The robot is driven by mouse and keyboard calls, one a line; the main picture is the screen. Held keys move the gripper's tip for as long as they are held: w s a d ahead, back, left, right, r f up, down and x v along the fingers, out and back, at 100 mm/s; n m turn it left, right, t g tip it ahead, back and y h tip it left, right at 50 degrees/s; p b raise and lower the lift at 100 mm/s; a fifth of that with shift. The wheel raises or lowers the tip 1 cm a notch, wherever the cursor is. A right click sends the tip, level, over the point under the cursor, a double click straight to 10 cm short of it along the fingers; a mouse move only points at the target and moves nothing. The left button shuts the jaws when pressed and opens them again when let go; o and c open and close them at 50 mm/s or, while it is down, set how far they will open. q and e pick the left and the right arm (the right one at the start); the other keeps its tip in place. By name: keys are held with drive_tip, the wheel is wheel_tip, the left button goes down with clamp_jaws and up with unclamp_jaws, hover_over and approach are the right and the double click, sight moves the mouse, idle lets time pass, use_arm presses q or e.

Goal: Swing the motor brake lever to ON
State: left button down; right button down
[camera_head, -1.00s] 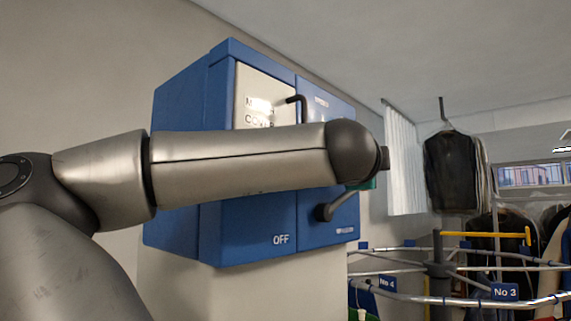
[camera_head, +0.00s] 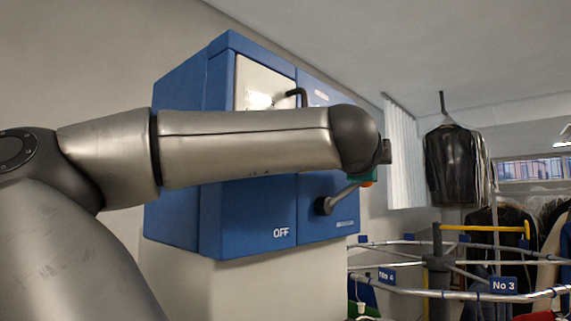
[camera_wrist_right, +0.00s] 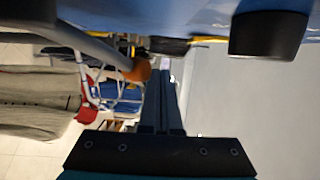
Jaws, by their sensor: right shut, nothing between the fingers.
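The blue control cabinet (camera_head: 180,222) stands in the head view, with OFF printed low on its front. The lever (camera_head: 341,197) has a dark hub and a grey rod pointing right and slightly up to an orange knob (camera_head: 368,184). Any ON mark is hidden. The arm crossing the cabinet appears to be my right one; its gripper is mostly hidden behind its wrist. In the right wrist view, my right gripper (camera_wrist_right: 166,65) is shut and empty, its fingers just right of the knob (camera_wrist_right: 138,70). Contact is unclear. My left gripper is not in view.
A second, bent dark handle (camera_head: 298,95) sticks out of the cabinet's upper front. A dark block (camera_wrist_right: 268,35) juts near the fingers in the right wrist view. A round garment rail (camera_head: 440,292) with numbered tags stands at the lower right.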

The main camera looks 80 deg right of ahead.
idle(0.5)
drive_tip(key=b+v, duration=0.1)
drive_tip(key=v, duration=1.4)
drive_tip(key=shift+b, duration=0.35)
drive_tip(key=shift+w+a, duration=0.1)
